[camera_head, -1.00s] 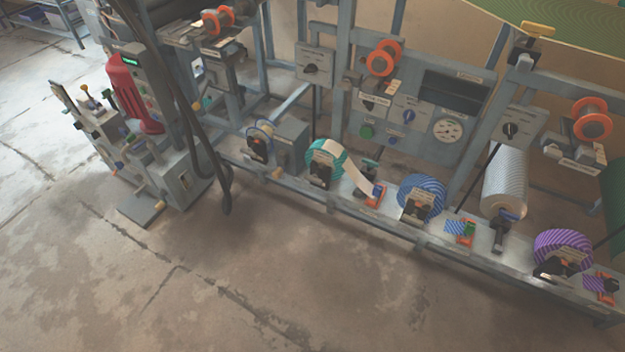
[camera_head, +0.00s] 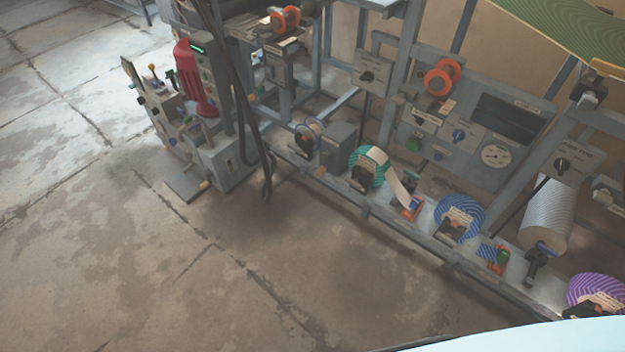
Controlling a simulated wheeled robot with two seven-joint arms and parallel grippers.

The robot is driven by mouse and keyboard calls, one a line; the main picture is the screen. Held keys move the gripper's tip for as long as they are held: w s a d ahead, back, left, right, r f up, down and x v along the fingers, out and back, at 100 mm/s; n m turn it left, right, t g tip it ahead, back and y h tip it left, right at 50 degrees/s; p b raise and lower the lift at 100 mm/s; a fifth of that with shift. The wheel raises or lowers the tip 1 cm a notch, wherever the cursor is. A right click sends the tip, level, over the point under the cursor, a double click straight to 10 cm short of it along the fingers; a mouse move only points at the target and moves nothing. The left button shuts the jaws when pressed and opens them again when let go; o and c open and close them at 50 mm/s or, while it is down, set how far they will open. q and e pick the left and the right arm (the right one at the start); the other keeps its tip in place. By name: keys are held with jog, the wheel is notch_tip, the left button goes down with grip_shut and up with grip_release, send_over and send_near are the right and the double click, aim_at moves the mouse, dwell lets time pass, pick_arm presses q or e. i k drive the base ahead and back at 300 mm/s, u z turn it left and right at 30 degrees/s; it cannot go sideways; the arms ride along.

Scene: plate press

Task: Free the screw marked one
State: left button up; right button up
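No screw marked one can be made out; the labels on the machine are too small to read. The press frame (camera_head: 405,228) runs from the upper left to the lower right. Orange handwheels or spools show on it, one at the top left (camera_head: 285,19) and one above the middle panel (camera_head: 441,77). Neither of my grippers is in view.
A grey machine with a red motor (camera_head: 193,80) stands left of the frame, with dark cables hanging beside it. Teal (camera_head: 372,160), blue (camera_head: 466,212) and purple (camera_head: 597,288) patterned rolls line the lower rail. The concrete floor (camera_head: 130,270) in front is clear.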

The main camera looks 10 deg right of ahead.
aim_at(354, 182)
jog(key=u, duration=0.65)
jog(key=i, duration=1.35)
jog(key=z, duration=1.25)
